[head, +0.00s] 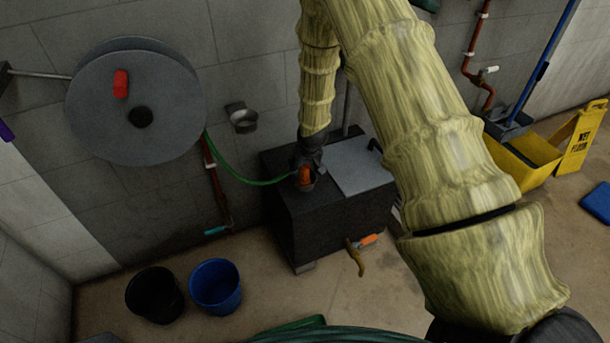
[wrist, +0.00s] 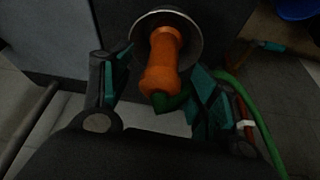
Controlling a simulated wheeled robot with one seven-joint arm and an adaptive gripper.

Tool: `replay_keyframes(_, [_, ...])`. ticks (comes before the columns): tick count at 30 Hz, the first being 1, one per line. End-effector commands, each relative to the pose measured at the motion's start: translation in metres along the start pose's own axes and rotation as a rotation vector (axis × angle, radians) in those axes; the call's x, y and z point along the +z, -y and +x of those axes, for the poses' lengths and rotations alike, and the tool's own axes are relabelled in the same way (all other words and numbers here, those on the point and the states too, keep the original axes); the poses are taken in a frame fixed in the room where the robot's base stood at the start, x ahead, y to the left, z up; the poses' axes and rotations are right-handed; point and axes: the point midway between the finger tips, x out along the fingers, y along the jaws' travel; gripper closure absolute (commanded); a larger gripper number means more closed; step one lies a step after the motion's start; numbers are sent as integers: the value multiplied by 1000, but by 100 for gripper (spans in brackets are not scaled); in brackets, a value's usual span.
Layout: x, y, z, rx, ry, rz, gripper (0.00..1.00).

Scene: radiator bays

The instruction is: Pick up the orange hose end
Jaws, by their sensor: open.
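The orange hose end (head: 305,176) sits at the top of a dark box-shaped unit (head: 325,222), with the green hose (head: 240,178) running from it to the wall reel. My gripper (head: 306,162) is at the hose end in the head view. In the wrist view my open gripper (wrist: 160,90) has one finger on each side of the hose end, with gaps showing. The gripper partly hides the hose end in the head view.
A grey hose reel (head: 105,110) is on the wall at left. A black bucket (head: 154,294) and a blue bucket (head: 216,287) stand on the floor. A tap with an orange handle (head: 368,240) sticks out of the unit's front. A yellow mop bucket (head: 522,165) and wet-floor sign (head: 580,140) are at right.

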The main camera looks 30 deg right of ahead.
Motion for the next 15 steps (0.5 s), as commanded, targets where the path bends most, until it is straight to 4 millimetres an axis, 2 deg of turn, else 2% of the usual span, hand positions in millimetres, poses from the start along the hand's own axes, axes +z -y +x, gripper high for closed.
replay_keyframes(2, [0,0,0,0,0,0,40])
replay_keyframes(3, [0,0,0,0,0,0,43])
replay_keyframes(12, [0,0,0,0,0,1,97])
replay_keyframes(15, [0,0,0,0,0,1,97])
